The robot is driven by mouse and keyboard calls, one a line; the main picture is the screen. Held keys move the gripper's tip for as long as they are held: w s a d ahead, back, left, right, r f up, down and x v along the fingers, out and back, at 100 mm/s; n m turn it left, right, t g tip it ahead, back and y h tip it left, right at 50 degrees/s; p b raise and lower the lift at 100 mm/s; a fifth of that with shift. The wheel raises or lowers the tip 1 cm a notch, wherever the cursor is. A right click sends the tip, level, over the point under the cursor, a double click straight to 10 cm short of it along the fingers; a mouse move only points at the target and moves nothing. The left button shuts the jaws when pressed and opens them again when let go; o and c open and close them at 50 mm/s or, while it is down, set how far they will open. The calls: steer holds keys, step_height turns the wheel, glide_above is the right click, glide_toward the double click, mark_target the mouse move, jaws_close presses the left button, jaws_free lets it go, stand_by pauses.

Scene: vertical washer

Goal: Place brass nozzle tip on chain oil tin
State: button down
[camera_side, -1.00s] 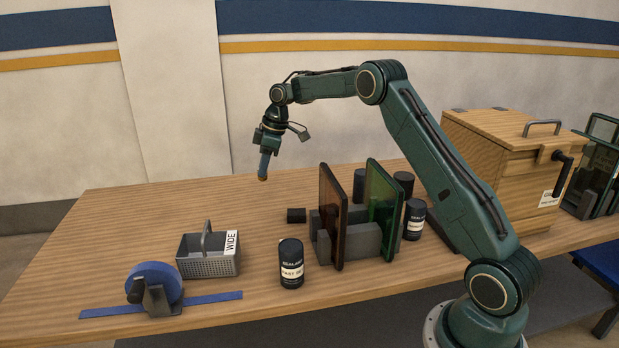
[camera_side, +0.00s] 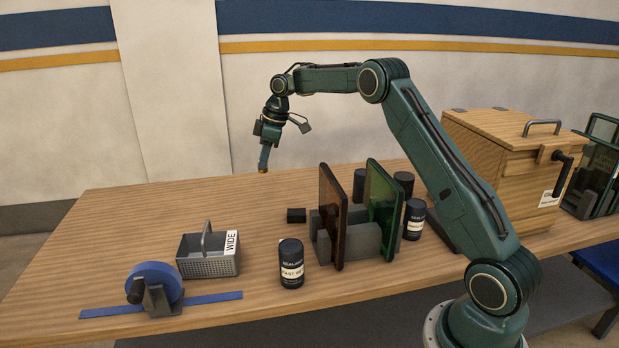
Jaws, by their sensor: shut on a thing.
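My gripper (camera_side: 264,160) hangs pointing down above the back of the table, left of the upright panels. It is shut on a small brass-coloured piece (camera_side: 263,170), apparently the nozzle tip, with only its lower end showing; it is clear of the table. No label reading chain oil is legible. Several dark cans stand on the table: one at the front (camera_side: 291,266) with a "FAST" label, one right of the panels (camera_side: 414,222), and others behind (camera_side: 404,181). I cannot tell whether one is the chain oil tin.
An amber panel (camera_side: 331,220) and a green panel (camera_side: 382,215) stand in a grey rack. A small black block (camera_side: 296,215) lies left of it. A grey basket marked WIDE (camera_side: 208,264), blue tape roll (camera_side: 154,280) and wooden box (camera_side: 497,160) also stand here. The back left table is clear.

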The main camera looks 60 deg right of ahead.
steer(key=s+d+r+m+h, duration=0.1)
steer(key=s+d+m, duration=0.25)
steer(key=d, duration=0.45)
steer(key=s+d+r+m+h, duration=0.1)
steer(key=s+d+r+m, duration=0.15)
steer(key=d+m, duration=0.4)
steer(key=s+d+m+h, duration=0.1)
steer(key=s+d+m, duration=0.15)
steer(key=d, duration=0.65)
steer(key=s+d+r+m+g+h, duration=0.1)
steer(key=s+d+r+m, duration=0.1)
steer(key=s+d+m, duration=0.4)
steer(key=s+d+r+m+g+h, duration=0.1)
steer(key=s+d+r+m, duration=0.2)
steer(key=s+d+m, duration=0.4)
steer(key=shift+s+d+g, duration=0.3)
steer(key=shift+s+d, duration=1)
steer(key=shift+s, duration=2.95)
steer(key=shift+f, duration=0.1)
glide_toward(409, 178)
steer(key=shift+d+r, duration=0.4)
steer(key=shift+d, duration=0.05)
steer(key=shift+f, duration=2.85)
